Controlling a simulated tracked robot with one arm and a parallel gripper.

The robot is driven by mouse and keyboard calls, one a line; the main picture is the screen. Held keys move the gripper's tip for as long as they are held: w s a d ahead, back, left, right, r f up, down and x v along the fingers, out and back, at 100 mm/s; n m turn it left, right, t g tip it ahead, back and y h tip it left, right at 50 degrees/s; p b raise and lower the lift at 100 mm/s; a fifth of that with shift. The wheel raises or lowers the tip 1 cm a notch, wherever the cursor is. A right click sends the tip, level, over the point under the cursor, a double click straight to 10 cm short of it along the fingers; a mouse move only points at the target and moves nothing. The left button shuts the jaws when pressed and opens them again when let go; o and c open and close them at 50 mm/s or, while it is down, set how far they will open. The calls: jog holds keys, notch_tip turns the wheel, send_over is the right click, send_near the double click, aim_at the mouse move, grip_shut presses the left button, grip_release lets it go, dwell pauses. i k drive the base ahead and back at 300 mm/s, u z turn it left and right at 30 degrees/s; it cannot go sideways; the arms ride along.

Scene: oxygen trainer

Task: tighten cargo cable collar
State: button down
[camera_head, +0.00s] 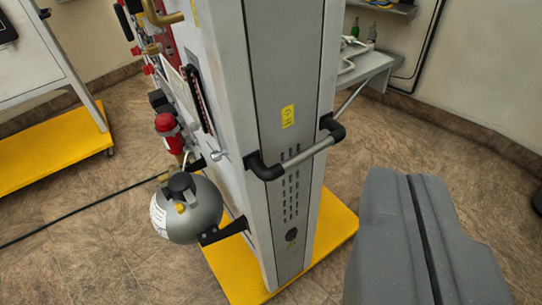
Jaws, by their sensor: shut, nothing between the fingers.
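My gripper (409,182) shows large and grey at the lower right, its two fingers together with a thin dark seam between them. It is empty, apart from the tall grey trainer cabinet (290,75) and to its right in the picture. A dark cable (82,208) runs over the floor from the left edge to brass-coloured fittings beside the cabinet's left side. I cannot make out for certain which fitting is the cargo cable collar. The cabinet's left face, with its fittings, is seen at a steep angle and partly hidden.
A round grey tank (187,212) and a red-capped part (167,128) stick out left of the cabinet. A handle (308,151) crosses its near face. The cabinet stands on a yellow base (333,229). Another yellow-based stand (52,150) is at left. A shelf (368,68) stands behind.

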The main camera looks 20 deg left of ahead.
aim_at(216, 157)
jog(key=z, duration=0.55)
jog(key=k, duration=1.9)
jog(key=u, duration=0.7)
jog(key=i, duration=1)
